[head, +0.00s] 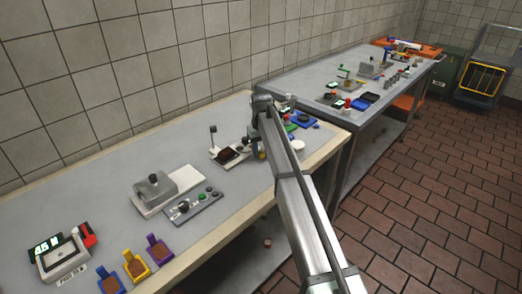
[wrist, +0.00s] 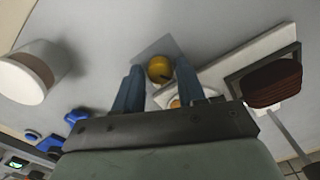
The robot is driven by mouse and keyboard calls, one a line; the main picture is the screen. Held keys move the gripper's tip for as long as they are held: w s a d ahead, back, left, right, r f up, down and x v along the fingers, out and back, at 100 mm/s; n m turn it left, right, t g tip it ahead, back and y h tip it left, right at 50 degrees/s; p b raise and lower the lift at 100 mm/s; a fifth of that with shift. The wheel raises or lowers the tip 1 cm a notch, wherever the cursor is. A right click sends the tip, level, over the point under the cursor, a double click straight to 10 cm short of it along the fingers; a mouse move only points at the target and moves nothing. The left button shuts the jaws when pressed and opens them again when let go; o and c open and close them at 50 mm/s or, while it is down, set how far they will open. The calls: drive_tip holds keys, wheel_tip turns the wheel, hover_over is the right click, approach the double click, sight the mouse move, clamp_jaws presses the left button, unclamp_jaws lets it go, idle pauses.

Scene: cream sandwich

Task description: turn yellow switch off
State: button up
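The yellow switch (wrist: 159,69) is a round knob with a dark mark, on a grey plate (wrist: 150,50). In the wrist view it shows between the two blue-grey fingers of my gripper (wrist: 157,76). The fingers are spread, with a gap visible on each side of the knob; I cannot tell how far above it they are. In the head view a small yellow patch (head: 261,155) shows beside my arm's end, which hides most of this spot.
A white cylinder (wrist: 28,72) stands left of my gripper. A white device (wrist: 265,45) with a dark brown piece (wrist: 272,84) is on the right. Blue parts (wrist: 76,116) lie lower left. In the head view a grey switch panel (head: 194,207) and a white-based machine (head: 165,190) are farther left.

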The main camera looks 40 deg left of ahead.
sight(261, 152)
wheel_tip(261, 152, up, 14)
idle(0.6)
drive_tip(key=shift+d+f, duration=0.1)
drive_tip(key=shift+f, duration=0.1)
idle(0.3)
drive_tip(key=s+d+f+m+h, duration=0.1)
drive_tip(key=d+f+m, duration=0.2)
drive_tip(key=d+f, duration=1.35)
drive_tip(key=s+d+f+m+g+h, duration=0.1)
drive_tip(key=d+f+m, duration=0.2)
drive_tip(key=d+f, duration=1.3)
drive_tip(key=s+d+f+m+h, duration=0.1)
drive_tip(key=d+f+m, duration=0.2)
drive_tip(key=d+f, duration=1.35)
drive_tip(key=s+d+f+m+g, duration=0.1)
drive_tip(key=s+d+f+g, duration=0.15)
drive_tip(key=s+d, duration=0.6)
drive_tip(key=s+d+f+m+g, duration=0.1)
drive_tip(key=s+d+f, duration=0.35)
drive_tip(key=d, duration=0.75)
drive_tip(key=s+d+f+m+g+y, duration=0.1)
drive_tip(key=s+d, duration=0.3)
drive_tip(key=s, duration=0.4)
drive_tip(key=s+d+f+m+g+y, duration=0.1)
drive_tip(key=s+d+f+y, duration=0.1)
drive_tip(key=s, duration=0.7)
drive_tip(key=shift+s+d+f, duration=0.25)
drive_tip(key=shift+d+f, duration=0.55)
drive_tip(key=shift+d, duration=0.15)
